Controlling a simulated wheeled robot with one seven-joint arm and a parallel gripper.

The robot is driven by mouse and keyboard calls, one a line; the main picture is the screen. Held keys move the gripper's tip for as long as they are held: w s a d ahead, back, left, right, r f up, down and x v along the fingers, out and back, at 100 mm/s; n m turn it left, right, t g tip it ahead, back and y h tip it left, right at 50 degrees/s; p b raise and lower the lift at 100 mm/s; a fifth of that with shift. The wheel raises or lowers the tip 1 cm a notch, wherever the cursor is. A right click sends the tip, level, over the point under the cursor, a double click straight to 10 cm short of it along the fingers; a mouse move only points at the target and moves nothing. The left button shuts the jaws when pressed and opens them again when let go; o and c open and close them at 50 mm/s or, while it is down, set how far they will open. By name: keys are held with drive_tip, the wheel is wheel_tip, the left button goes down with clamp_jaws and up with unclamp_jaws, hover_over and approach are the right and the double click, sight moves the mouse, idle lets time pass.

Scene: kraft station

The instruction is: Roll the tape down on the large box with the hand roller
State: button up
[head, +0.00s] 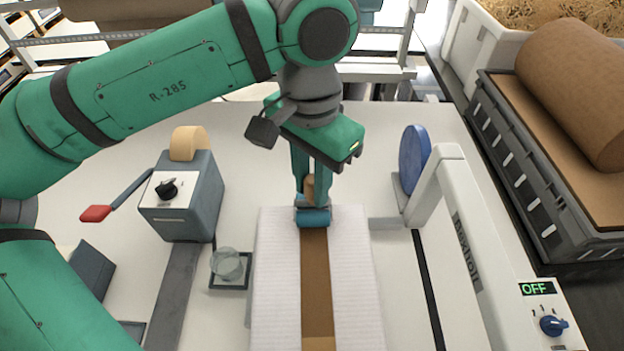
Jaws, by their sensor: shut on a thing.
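A large white box (275,285) lies lengthwise on the table at the lower middle. A brown strip of tape (316,270) runs down the middle of its top towards the bottom edge of the view. My gripper (311,190) is at the far end of the box, pointing down, shut on the hand roller (313,216). The roller has a brown handle and a blue roll. The roll is over the far end of the tape and looks to touch it, though contact is hard to confirm. My fingers partly hide the handle.
A grey tape dispenser (190,205) with a red-tipped lever stands left, a small glass jar (227,264) nearer the box. Right of the box are a blue disc (413,160) and a white machine arm (455,235) reading OFF. A grey crate (520,170) holds a brown paper roll (575,90).

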drive_tip(key=shift+s+f, duration=0.1)
drive_tip(key=shift+f, duration=0.25)
idle(0.7)
drive_tip(key=shift+s, duration=2.2)
drive_tip(key=shift+d, duration=0.1)
drive_tip(key=shift+s, duration=0.2)
drive_tip(key=shift+s+f, duration=0.1)
drive_tip(key=shift+s, duration=2.05)
drive_tip(key=shift+s+d, duration=0.1)
drive_tip(key=shift+s, duration=2.15)
drive_tip(key=shift+r, duration=0.25)
